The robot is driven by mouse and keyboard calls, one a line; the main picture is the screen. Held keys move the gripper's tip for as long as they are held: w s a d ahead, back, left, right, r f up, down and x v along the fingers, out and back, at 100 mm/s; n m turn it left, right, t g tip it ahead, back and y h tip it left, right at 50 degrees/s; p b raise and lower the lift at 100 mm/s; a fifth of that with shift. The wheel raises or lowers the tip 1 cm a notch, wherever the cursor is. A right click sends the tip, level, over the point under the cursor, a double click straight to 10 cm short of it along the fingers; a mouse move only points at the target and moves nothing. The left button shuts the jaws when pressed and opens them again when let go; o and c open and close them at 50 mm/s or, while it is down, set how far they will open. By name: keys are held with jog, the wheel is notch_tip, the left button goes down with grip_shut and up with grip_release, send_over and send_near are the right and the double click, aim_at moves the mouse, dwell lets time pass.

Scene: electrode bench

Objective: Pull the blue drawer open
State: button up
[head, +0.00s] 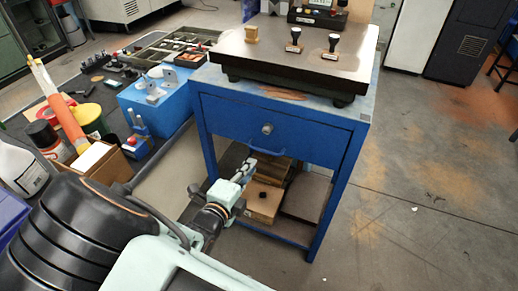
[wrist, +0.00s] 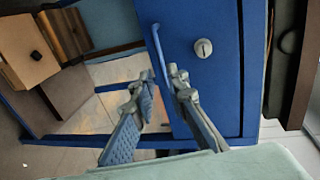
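The blue drawer (head: 229,128) is in the front of a blue metal bench and looks shut, flush with the frame. It has a round lock and a blue bar handle (head: 286,161) below it. In the wrist view the drawer front (wrist: 205,85) appears turned on its side, with the handle (wrist: 156,45) along its left edge. My gripper (head: 246,167) is at the handle's left end in the head view. In the wrist view my gripper (wrist: 159,80) is open, its fingers apart on either side of the handle's near end. I cannot tell whether either finger touches it.
A dark plate (head: 290,55) with stamps and a small wooden block lies on the bench. Wooden boxes (head: 262,200) stand on the shelf below the drawer. A cluttered dark table (head: 120,100) stands at left. The floor at right is clear.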

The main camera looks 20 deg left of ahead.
aim_at(262, 150)
jog(key=b+x, duration=0.1)
jog(key=x, duration=0.9)
jog(key=shift+w, duration=0.25)
grip_shut()
jog(key=shift+s, duration=0.1)
jog(key=f+p+v, duration=0.2)
jog(key=p+v, duration=0.1)
jog(key=v, duration=1.1)
jog(key=s+f+p+v, duration=0.1)
jog(key=f+p+v, duration=0.2)
jog(key=v, duration=1.1)
jog(key=shift+f+p, duration=0.35)
jog(key=shift+p, duration=0.45)
jog(key=shift+s+d, duration=0.15)
grip_release()
